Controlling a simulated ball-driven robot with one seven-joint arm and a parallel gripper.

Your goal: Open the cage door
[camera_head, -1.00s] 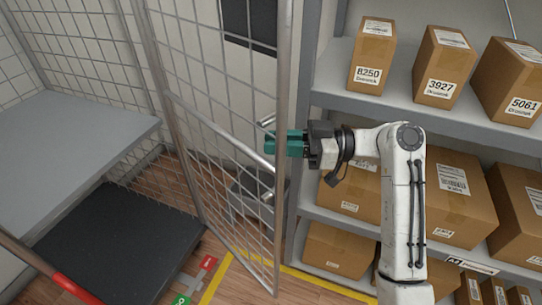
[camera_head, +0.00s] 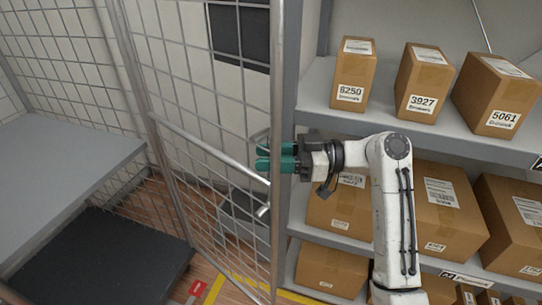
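The cage door (camera_head: 225,125) is a grey wire mesh panel in a tubular frame. It stands at an angle between the cage and the shelves. Its free edge is the upright post (camera_head: 277,85). My gripper (camera_head: 268,157) reaches in from the right at the post, level with the handle area. Its teal fingers lie one above the other, slightly apart, overlapping the post in the picture. I see nothing held between them, and contact with the door is unclear.
Shelves (camera_head: 400,133) with several cardboard boxes (camera_head: 352,85) stand close to the right of the door. Inside the cage are a grey bench (camera_head: 65,165) and a black platform (camera_head: 110,255). A grey bin (camera_head: 240,220) and yellow floor tape (camera_head: 295,297) lie behind the door.

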